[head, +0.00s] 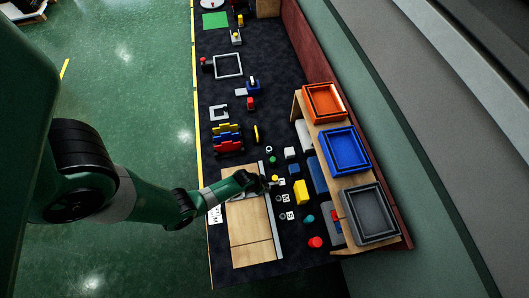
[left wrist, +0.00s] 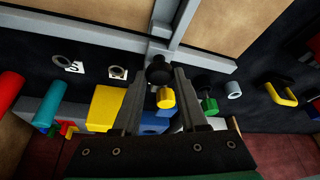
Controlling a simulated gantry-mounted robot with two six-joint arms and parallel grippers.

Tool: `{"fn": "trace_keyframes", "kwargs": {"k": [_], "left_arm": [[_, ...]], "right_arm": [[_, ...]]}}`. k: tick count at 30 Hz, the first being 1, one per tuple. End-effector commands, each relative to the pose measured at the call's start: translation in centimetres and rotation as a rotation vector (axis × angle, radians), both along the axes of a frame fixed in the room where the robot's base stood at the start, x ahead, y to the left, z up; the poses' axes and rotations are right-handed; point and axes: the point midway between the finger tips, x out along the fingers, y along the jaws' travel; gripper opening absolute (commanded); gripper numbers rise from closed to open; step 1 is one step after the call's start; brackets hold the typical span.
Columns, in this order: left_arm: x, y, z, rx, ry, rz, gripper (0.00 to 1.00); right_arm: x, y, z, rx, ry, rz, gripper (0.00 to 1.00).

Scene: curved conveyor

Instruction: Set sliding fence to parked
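The wooden board (head: 247,222) lies at the near end of the dark table, with a grey metal rail (head: 267,215) along its right edge. In the left wrist view a grey bar (left wrist: 184,20), which looks like the sliding fence, crosses the board from the rail (left wrist: 205,57). A black knob (left wrist: 158,71) and a yellow knob (left wrist: 166,98) sit at the bar's rail end. My left gripper (left wrist: 160,76) is open, its fingers on either side of the black knob; contact is unclear. In the head view my left gripper (head: 262,184) covers part of the fence. My right gripper is not in view.
A yellow block (head: 300,192), a red cylinder (head: 315,242) and a teal cylinder (head: 309,218) stand right of the rail. A wooden shelf holds orange (head: 325,103), blue (head: 345,151) and grey (head: 369,213) trays. Small white marker tiles (head: 290,215) lie beside the rail.

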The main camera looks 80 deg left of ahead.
Motion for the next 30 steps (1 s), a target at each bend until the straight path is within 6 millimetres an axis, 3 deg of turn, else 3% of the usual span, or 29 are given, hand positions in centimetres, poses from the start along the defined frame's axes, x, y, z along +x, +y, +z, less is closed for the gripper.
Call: {"fn": "trace_keyframes", "kwargs": {"k": [1, 5, 6, 30], "left_arm": [[-0.01, 0.0, 0.0, 0.0, 0.0, 0.0, 0.25], [-0.01, 0.0, 0.0, 0.0, 0.0, 0.0, 0.01], [-0.01, 0.0, 0.0, 0.0, 0.0, 0.0, 0.0], [-0.01, 0.0, 0.01, 0.0, 0.0, 0.0, 0.0]], "right_arm": [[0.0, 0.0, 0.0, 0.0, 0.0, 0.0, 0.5], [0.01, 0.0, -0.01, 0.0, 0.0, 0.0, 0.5], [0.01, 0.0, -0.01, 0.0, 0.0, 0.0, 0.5], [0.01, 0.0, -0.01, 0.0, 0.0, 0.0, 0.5]]}}
